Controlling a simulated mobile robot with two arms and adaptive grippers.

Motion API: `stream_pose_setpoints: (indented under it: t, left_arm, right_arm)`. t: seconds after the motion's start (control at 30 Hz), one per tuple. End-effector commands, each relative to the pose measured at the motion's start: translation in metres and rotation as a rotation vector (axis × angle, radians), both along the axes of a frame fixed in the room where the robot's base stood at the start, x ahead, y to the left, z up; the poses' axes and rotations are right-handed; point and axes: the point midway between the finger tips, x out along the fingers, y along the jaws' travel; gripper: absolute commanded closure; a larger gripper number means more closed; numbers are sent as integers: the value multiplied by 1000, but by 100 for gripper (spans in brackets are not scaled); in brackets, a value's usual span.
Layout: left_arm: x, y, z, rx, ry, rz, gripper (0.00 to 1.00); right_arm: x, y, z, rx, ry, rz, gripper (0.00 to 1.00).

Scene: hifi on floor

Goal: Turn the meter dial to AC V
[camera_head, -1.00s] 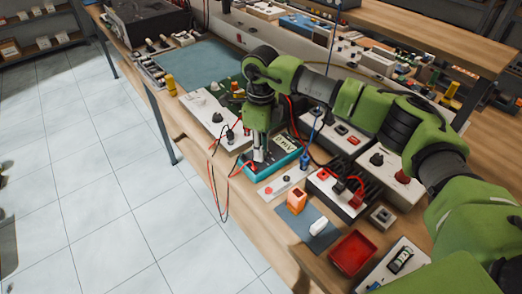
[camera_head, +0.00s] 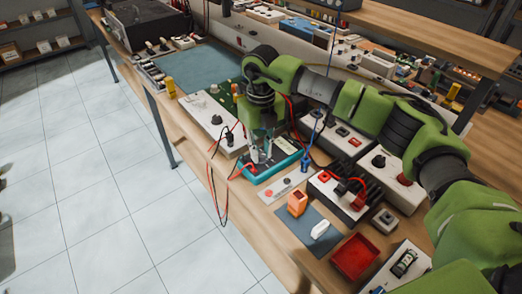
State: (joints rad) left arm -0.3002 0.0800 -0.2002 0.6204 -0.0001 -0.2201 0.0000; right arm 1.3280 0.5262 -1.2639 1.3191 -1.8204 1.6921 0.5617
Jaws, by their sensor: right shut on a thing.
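The teal meter (camera_head: 284,163) lies on the workbench with its pale display (camera_head: 286,145) facing up. Red and black leads run from its near left end. My right gripper (camera_head: 262,155) points down over the left part of the meter, with its fingers shut on the dial. The dial itself is hidden by the fingers, so its setting cannot be read. My left gripper is not in view.
A white box with black knobs (camera_head: 205,112) stands to the left of the meter. A small plate with a red button (camera_head: 269,193), an orange block (camera_head: 297,203), a red tray (camera_head: 355,257) and a black-finned unit (camera_head: 335,196) lie nearer. Leads hang over the bench edge.

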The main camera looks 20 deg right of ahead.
Motion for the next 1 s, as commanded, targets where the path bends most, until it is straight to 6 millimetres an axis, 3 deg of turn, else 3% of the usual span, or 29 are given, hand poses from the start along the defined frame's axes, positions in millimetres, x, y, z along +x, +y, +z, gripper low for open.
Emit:
stream_pose_setpoints:
  t: [0.57,0.6,0.67,1.0]
  left_arm:
    - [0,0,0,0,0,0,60]
    - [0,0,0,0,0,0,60]
    - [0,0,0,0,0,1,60]
    - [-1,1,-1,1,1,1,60]
  right_arm:
    - [1,0,2,0,-4,-34,100]
    - [1,0,2,0,-4,-34,77]
    - [1,0,1,1,-4,-34,65]
    - [1,0,2,0,-2,-33,65]
